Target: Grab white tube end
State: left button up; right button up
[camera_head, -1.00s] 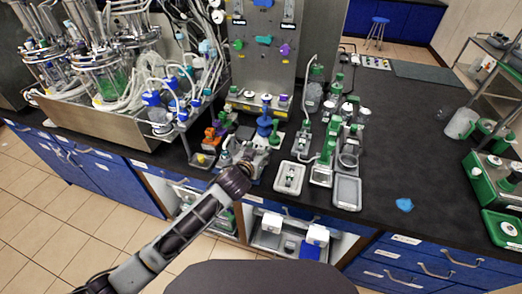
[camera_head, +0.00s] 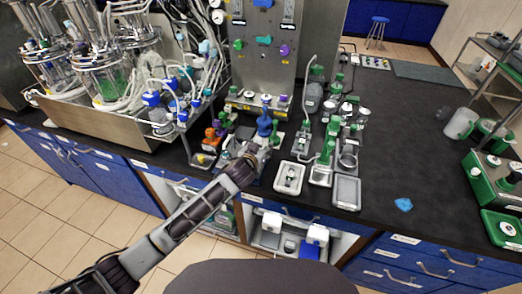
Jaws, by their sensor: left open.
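My left arm comes in from the lower left. Its gripper (camera_head: 262,153) is over the front of the black bench, beside the blue fitting (camera_head: 264,125). Its fingers are small and partly hidden by my wrist. They are open, and nothing can be seen held in them. White tubes (camera_head: 171,88) loop in front of the glass bioreactors at the left. Another pale tube (camera_head: 307,72) rises in an arc right of the steel panel. A white tube end cannot be singled out near the gripper. My right gripper is not in view.
A grey tray (camera_head: 346,193) and a white tray (camera_head: 289,178) lie right of the gripper. Green-capped parts (camera_head: 327,150) stand behind them. Orange and green fittings (camera_head: 211,137) stand to its left.

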pick_arm(q)
jog(key=c, duration=0.9)
jog(key=shift+a, duration=0.1)
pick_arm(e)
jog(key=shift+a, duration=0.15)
